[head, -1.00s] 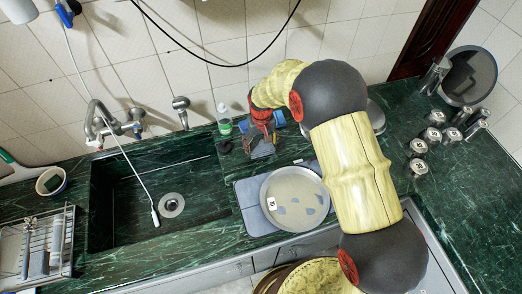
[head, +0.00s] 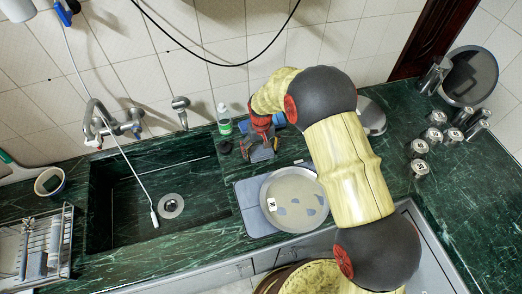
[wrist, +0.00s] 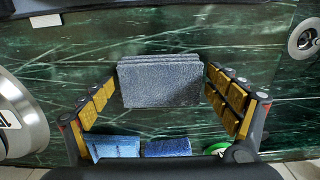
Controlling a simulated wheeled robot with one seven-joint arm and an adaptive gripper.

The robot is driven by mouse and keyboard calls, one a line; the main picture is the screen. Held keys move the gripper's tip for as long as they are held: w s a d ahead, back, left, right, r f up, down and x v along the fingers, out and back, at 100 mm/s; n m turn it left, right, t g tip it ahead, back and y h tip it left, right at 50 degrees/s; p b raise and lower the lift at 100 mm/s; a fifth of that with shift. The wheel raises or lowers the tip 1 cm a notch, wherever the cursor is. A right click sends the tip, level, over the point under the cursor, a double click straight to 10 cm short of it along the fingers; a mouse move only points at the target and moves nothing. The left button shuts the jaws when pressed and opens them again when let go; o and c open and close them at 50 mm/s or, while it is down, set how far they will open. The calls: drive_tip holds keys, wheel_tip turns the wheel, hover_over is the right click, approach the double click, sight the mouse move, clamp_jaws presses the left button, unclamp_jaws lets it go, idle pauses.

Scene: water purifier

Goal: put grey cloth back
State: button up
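The grey cloth (wrist: 160,86) is a folded, thick, blue-grey pad seen between my fingertips in the wrist view. My gripper (wrist: 160,78) has its two fingers wide apart, one on each side of the cloth. The fingertips are close to the cloth's left and right edges, with a thin gap visible. In the head view, my gripper (head: 260,149) is low over the green counter, right of the sink, and the cloth is hard to separate from the fingers.
Two blue sponges (wrist: 112,147) lie near the gripper's base in the wrist view. A green-labelled bottle (head: 224,119) stands behind. A round metal pan (head: 294,199) rests on a grey-blue mat (head: 247,210) in front. The sink (head: 130,215) is left. Several metal canisters (head: 419,168) stand right.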

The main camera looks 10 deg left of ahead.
drive_tip(key=shift+o, duration=0.2)
wheel_tip(320, 180, up, 11)
drive_tip(key=p, duration=0.2)
wheel_tip(320, 180, up, 13)
drive_tip(key=m+t, duration=0.1)
hover_over(261, 150)
drive_tip(key=s+d, duration=0.2)
drive_tip(key=d, duration=0.6)
drive_tip(key=s+d+r+m+t, duration=0.2)
drive_tip(key=s+d+r, duration=0.5)
drive_tip(key=d+r, duration=0.3)
drive_tip(key=s+d+r+m+t, duration=0.1)
drive_tip(key=s+d+r, duration=0.2)
drive_tip(key=s, duration=0.6)
drive_tip(key=s+d+r+m+t, duration=0.1)
drive_tip(key=s+d+r, duration=0.2)
drive_tip(key=s+d, duration=0.4)
drive_tip(key=s, duration=0.3)
drive_tip(key=shift+r+t, duration=0.15)
drive_tip(key=shift+t, duration=0.15)
drive_tip(key=shift+s, duration=0.1)
wheel_tip(261, 150, down, 4)
drive_tip(key=b, duration=0.4)
